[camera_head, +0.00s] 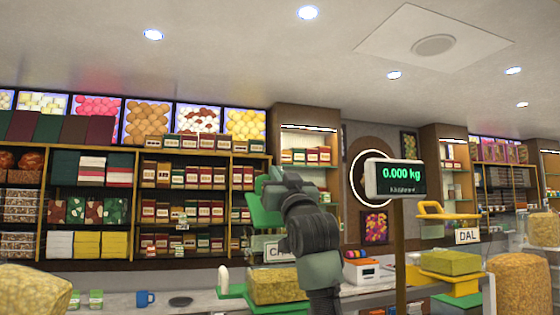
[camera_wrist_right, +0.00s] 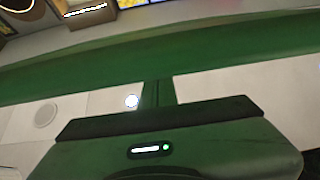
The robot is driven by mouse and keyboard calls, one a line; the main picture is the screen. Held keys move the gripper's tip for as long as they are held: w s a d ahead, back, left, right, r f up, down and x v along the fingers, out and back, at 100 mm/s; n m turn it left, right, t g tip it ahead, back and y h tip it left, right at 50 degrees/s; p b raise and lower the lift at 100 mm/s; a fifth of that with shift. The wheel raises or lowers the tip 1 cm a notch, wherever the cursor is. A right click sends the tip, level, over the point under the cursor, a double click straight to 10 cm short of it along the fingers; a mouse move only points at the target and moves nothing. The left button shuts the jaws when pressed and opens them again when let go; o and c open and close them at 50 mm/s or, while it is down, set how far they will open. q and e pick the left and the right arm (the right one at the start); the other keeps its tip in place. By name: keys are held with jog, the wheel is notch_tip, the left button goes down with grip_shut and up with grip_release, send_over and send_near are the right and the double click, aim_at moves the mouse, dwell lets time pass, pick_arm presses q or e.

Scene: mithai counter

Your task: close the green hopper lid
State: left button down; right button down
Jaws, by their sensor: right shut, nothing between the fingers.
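The green hopper (camera_head: 236,290) stands at the counter below centre in the head view, with pale yellow food inside. A white knob shows at its left. Its green lid (camera_head: 262,218) is raised above it, open, partly hidden behind my right arm. My right gripper (camera_head: 268,185) is beside the raised lid, shut and empty. In the right wrist view the lid appears as a broad green band (camera_wrist_right: 70,75) across the picture, just beyond the shut fingers (camera_wrist_right: 158,92). I cannot tell whether they touch it. My left gripper is not in view.
A scale display (camera_head: 401,179) on a post stands right of my arm. Beyond it is a yellow hopper with a raised yellow lid (camera_head: 447,214) and a DAL sign (camera_head: 467,236). Stocked shelves line the back wall.

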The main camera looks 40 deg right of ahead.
jog(key=w+f+g+p, duration=0.1)
jog(key=w+d+f+g, duration=0.1)
jog(key=w, duration=0.1)
jog(key=shift+f+g+y+p, duration=0.15)
jog(key=shift+g+y+p, duration=0.25)
jog(key=shift+w+d+f+p, duration=0.1)
jog(key=shift+w+f+p, duration=0.2)
jog(key=shift+w+f, duration=0.1)
jog(key=shift+w+d+f+g, duration=0.1)
jog(key=shift+w+f+g, duration=0.25)
jog(key=shift+f+g, duration=0.3)
jog(key=shift+f, duration=0.1)
